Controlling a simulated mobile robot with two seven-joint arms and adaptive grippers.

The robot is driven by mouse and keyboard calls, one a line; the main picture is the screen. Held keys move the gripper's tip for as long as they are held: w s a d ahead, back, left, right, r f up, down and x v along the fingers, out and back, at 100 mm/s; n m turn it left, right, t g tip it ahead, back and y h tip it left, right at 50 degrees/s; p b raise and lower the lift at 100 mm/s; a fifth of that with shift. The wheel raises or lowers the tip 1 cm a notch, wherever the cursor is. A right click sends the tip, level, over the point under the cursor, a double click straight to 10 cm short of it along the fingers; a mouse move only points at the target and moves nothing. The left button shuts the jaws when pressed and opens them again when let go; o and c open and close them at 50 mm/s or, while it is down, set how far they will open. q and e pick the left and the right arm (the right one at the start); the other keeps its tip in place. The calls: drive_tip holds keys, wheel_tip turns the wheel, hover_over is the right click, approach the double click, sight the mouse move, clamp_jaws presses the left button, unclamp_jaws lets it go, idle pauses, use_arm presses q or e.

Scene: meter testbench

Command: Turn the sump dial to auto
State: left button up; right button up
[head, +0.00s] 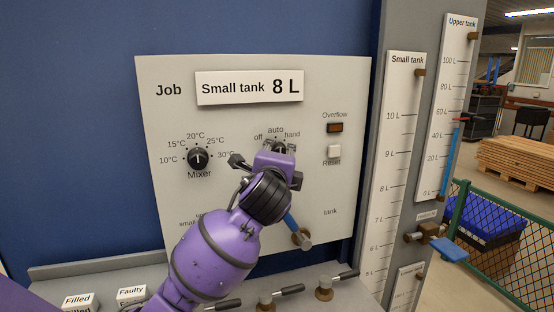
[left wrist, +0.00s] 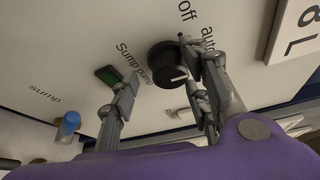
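The sump dial (left wrist: 168,64) is a black knob beside the words "Sump pump" in the left wrist view. Its white mark points toward the picture's right; I cannot tell exactly which label it meets. The "off" and "auto" labels show above it; "hand" is hidden by my fingers. In the head view "off", "auto" and "hand" are readable, and my gripper covers most of the dial. My left gripper (head: 268,155) is at the dial. Its fingers (left wrist: 160,72) are apart on either side of the knob; contact on the right side is unclear. My right gripper is out of view.
The grey panel (head: 350,85) also carries a Mixer dial (head: 198,158), an Overflow lamp (head: 335,127) and a Reset button (head: 334,151). A blue-handled valve (head: 301,238) sticks out below. Several dark-handled valves line the bench. Gauges (head: 403,140) stand to the right.

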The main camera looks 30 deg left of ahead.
use_arm(q)
drive_tip(key=shift+d+r, duration=0.1)
drive_tip(key=v, duration=0.7)
drive_tip(key=shift+s, duration=0.2)
drive_tip(key=shift+d, duration=0.1)
idle(0.4)
